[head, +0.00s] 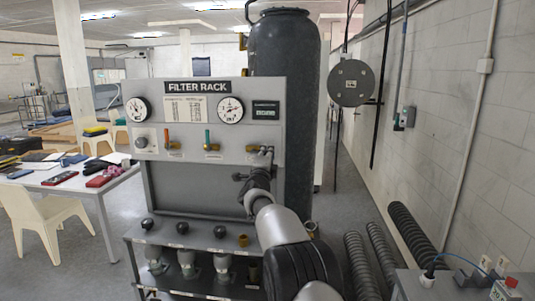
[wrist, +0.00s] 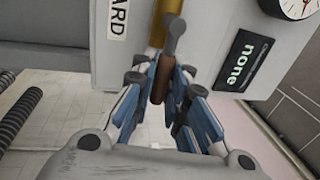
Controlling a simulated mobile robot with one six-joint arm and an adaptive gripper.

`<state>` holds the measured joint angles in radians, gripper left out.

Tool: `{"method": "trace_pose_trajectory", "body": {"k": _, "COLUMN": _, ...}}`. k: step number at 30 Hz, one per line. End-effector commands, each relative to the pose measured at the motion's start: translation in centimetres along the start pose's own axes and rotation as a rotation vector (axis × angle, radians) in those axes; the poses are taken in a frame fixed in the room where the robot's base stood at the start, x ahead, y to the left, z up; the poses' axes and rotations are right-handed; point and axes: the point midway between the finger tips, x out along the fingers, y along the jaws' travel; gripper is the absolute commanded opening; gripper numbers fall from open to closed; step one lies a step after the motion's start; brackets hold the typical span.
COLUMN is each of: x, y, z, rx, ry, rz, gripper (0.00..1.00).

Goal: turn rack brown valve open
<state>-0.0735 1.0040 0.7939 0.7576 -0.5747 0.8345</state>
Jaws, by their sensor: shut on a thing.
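The filter rack (head: 205,190) is a grey panel with two gauges and several valves. The rack brown valve shows in the wrist view as a brown handle (wrist: 169,88) on a grey lever, with a brass body (wrist: 165,22) behind it. In the head view, its brass part (head: 252,148) shows at the panel's right side. My gripper (wrist: 174,95) has its blue fingers on both sides of the brown handle and is shut on it. In the head view, my gripper (head: 262,168) is in front of the panel's right side and hides most of this valve.
An orange-handled valve (head: 167,138) and a green-handled valve (head: 208,140) sit to the left on the panel. Black knobs (head: 183,228) line the shelf below. A dark tank (head: 285,60) stands behind. Corrugated hoses (head: 360,265) lie at the right. A small display (wrist: 242,62) reads "none".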

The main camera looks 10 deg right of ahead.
Motion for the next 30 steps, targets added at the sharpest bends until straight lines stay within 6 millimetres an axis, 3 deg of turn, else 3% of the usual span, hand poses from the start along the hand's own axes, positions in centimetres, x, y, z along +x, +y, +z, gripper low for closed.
{"method": "trace_pose_trajectory", "body": {"k": 2, "x": 0.0, "y": 0.4, "z": 0.0, "rx": 0.002, "ry": -0.001, "rz": 0.006, "gripper": 0.0}}
{"method": "trace_pose_trajectory", "body": {"k": 3, "x": 0.0, "y": 0.4, "z": 0.0, "rx": 0.002, "ry": -0.001, "rz": 0.006, "gripper": 0.14}}
{"method": "trace_pose_trajectory", "body": {"k": 12, "x": 0.0, "y": 0.2, "z": 0.0, "rx": 0.001, "ry": 0.0, "rz": 0.003, "gripper": 0.34}}
{"method": "trace_pose_trajectory", "body": {"k": 23, "x": -0.1, "y": 0.0, "z": 0.0, "rx": 0.0, "ry": 0.0, "rz": 0.002, "gripper": 0.34}}
{"method": "trace_pose_trajectory", "body": {"k": 30, "x": -1.7, "y": -0.1, "z": 0.0, "rx": -0.001, "ry": 0.001, "rz": 0.003, "gripper": 0.34}}
